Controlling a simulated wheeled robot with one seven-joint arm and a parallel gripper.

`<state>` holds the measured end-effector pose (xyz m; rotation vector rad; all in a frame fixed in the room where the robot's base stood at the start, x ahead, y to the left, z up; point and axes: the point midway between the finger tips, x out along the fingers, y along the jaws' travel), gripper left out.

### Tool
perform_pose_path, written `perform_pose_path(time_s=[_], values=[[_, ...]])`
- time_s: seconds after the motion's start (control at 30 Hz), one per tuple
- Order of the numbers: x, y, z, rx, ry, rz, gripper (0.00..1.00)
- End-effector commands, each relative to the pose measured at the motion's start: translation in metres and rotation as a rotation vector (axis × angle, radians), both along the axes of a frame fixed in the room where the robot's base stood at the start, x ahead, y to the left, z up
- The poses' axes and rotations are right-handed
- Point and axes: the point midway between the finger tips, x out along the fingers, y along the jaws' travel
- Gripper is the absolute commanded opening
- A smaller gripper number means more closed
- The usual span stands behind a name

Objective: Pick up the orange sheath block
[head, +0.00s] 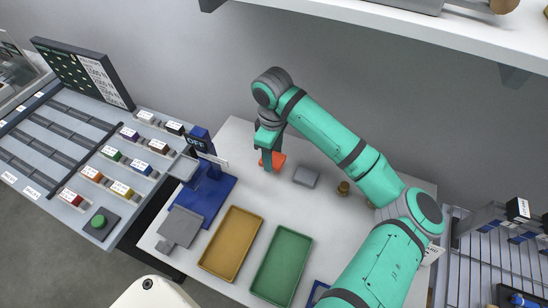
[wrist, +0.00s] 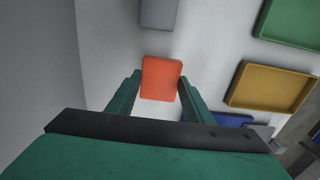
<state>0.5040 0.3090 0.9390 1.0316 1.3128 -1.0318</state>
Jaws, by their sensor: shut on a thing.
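The orange sheath block (wrist: 161,79) is a flat orange-red slab with rounded corners. In the wrist view it sits between the two green fingers of my gripper (wrist: 160,90), which is shut on it. In the head view the block (head: 277,159) shows at the fingertips of my gripper (head: 271,162), partly hidden by the fingers, over the back of the white table (head: 225,150). I cannot tell whether the block touches the table or is a little above it.
A grey block (head: 306,176) lies just right of my gripper. Brass weights (head: 343,187) stand farther right. A yellow tray (head: 214,274) and a green tray (head: 262,291) lie at the front. A blue scale-like device (head: 212,188) stands left. A shelf (head: 400,29) hangs above right.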

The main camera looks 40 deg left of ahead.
Motion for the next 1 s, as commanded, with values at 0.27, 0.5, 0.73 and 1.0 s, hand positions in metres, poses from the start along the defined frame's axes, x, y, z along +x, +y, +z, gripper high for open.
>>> perform_pose_path(time_s=[0.27,0.5,0.73,1.0], values=[[-0.050,-0.029,0.051,0.002,-0.003,0.001,0.22],[-0.088,-0.050,0.071,0.000,-0.004,-0.001,0.22],[-0.105,-0.058,0.079,0.000,-0.001,-0.003,0.22],[-0.108,-0.059,0.080,0.000,0.000,-0.003,0.22]])
